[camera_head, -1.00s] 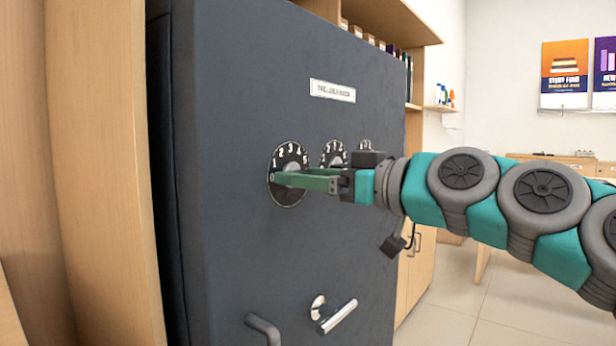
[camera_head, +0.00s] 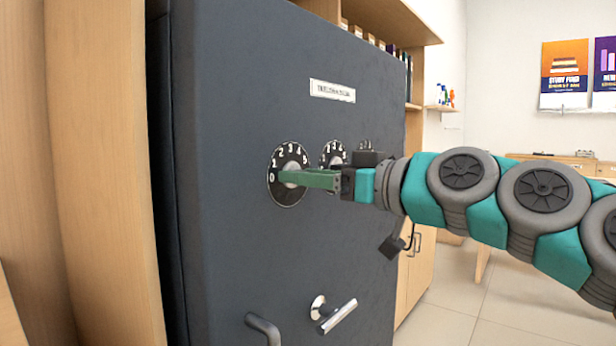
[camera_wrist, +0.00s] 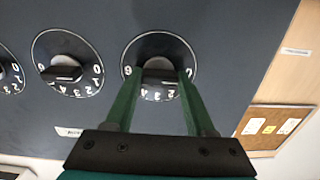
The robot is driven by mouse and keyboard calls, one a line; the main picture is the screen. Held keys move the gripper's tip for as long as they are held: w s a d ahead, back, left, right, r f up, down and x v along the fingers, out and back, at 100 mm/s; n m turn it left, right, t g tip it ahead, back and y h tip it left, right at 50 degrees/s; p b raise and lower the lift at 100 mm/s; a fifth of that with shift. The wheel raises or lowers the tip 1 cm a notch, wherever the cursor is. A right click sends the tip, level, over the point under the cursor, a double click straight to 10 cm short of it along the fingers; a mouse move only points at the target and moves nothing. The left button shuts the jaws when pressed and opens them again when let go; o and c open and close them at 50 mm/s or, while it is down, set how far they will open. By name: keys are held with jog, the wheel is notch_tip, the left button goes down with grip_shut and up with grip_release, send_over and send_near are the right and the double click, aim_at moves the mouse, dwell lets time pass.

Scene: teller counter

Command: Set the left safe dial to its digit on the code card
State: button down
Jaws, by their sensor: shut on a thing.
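The left safe dial (camera_head: 289,192) is a round black disc with white digits on the dark safe door (camera_head: 235,100). In the wrist view the same dial (camera_wrist: 158,42) is the rightmost one and appears upside down. My gripper (camera_head: 288,178) reaches it from the right, its green fingers covering part of the disc. In the wrist view the gripper (camera_wrist: 159,76) has one finger on each side of the dial's central knob (camera_wrist: 158,65) and is shut on it. Which digit the knob points to cannot be told. I cannot make out a readable code card.
The middle dial (camera_head: 333,153) is just right of the left one; a third is partly behind my arm. A lever handle (camera_head: 335,315) and a grey pull handle (camera_head: 263,329) are lower on the door. A corkboard with papers (camera_wrist: 270,128) is in the wrist view.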

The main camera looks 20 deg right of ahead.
jog(key=m+p, duration=0.8)
jog(key=m, duration=1.5)
jog(key=shift+w+d+r+p, duration=0.1)
jog(key=shift+p, duration=0.2)
dwell(0.4)
jog(key=shift+c, duration=1.2)
grip_release()
